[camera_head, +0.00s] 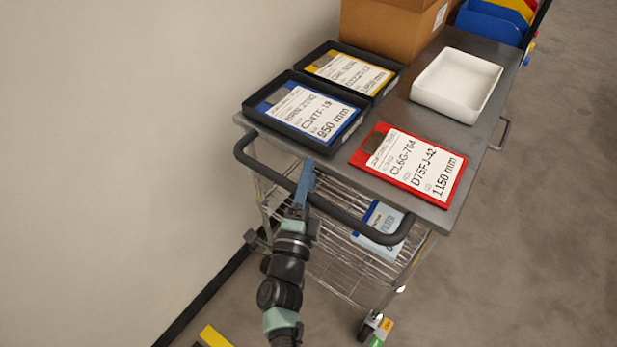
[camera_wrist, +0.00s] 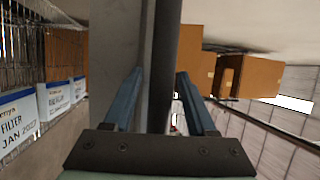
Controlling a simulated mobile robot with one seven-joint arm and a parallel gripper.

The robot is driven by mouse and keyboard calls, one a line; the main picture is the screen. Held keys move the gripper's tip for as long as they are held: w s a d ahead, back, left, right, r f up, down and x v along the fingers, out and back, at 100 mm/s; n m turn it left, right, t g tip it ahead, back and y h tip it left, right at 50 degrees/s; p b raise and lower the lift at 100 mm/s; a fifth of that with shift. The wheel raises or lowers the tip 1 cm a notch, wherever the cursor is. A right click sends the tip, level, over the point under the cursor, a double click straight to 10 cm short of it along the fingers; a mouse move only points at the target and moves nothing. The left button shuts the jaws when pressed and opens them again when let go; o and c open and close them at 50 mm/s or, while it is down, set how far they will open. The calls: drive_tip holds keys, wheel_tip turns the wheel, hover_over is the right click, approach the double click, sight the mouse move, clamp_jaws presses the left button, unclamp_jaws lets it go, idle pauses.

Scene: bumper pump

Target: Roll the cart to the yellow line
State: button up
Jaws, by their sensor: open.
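The cart (camera_head: 400,112) is a grey metal trolley with a wire lower shelf, standing close to the wall. Its dark push handle (camera_head: 357,228) curves out from the near end. My gripper (camera_head: 306,182) is at the left part of this handle. In the wrist view, the handle (camera_wrist: 166,45) runs between the two blue fingers of my open gripper (camera_wrist: 160,80). The fingers are spread on either side of the bar; contact is not clear. A yellow strip (camera_head: 214,337) shows on the floor at the bottom left, cut off by the picture edge.
On the cart top are two black trays (camera_head: 246,106) with clipboards, a red clipboard (camera_head: 410,165), a white tray (camera_head: 455,104) and a cardboard box (camera_head: 385,28). Blue bins (camera_head: 492,22) stand behind. The wall (camera_head: 110,130) borders the left; floor on the right is clear.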

drive_tip(key=shift+c, duration=0.4)
clamp_jaws()
idle(0.9)
